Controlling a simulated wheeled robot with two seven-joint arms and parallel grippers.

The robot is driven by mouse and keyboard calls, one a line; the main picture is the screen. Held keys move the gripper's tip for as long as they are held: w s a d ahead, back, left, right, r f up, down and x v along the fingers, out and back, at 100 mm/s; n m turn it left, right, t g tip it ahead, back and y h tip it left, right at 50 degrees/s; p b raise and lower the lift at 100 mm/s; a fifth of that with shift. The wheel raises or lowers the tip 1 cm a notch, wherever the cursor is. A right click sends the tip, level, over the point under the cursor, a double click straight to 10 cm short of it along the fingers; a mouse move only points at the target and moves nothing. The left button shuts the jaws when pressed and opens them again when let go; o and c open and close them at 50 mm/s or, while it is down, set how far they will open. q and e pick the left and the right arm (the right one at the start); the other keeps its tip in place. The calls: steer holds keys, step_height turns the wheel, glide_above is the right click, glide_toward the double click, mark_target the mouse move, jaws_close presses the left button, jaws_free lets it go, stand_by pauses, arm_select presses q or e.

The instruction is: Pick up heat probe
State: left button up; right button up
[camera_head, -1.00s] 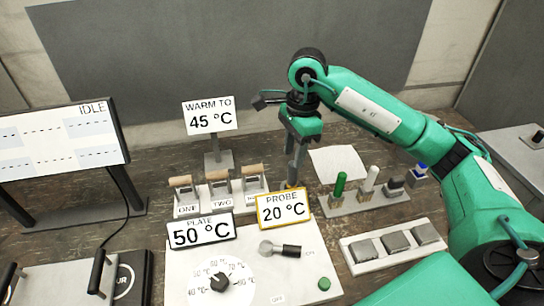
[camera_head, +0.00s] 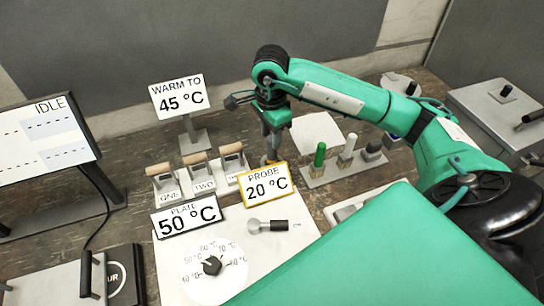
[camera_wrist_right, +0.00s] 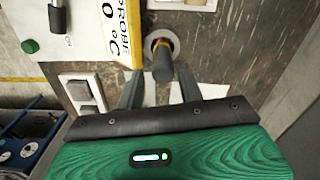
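The heat probe (camera_wrist_right: 162,66) shows in the right wrist view as a short dark handle with a yellowish-brown side, standing in a round grey holder beside the yellow-edged PROBE 20 °C sign (camera_head: 265,185). My right gripper (camera_wrist_right: 160,88) is open, with one finger on each side of the handle and visible gaps between. In the head view my right gripper (camera_head: 273,148) points down just behind the PROBE sign, and its fingertips and the probe are mostly hidden there. My left gripper is not in view.
The WARM TO 45 °C sign (camera_head: 178,97) stands to the left. Wooden-handled blocks labelled ONE and TWO (camera_head: 192,172) stand nearby. A rack (camera_head: 342,168) with green, white and dark items is to the right. The PLATE 50 °C sign (camera_head: 187,216) and a dial (camera_head: 212,266) are in front.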

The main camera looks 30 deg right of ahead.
mark_target(272, 157)
steer(key=shift+f+p, duration=0.35)
steer(key=shift+f, duration=0.05)
steer(key=f, duration=0.1)
steer(key=f+p, duration=0.2)
steer(key=f, duration=0.1)
steer(key=shift+w+d, duration=0.1)
steer(key=shift+d, duration=0.2)
steer(key=shift+f, duration=0.3)
steer(key=shift+c, duration=0.2)
steer(key=c, duration=0.7)
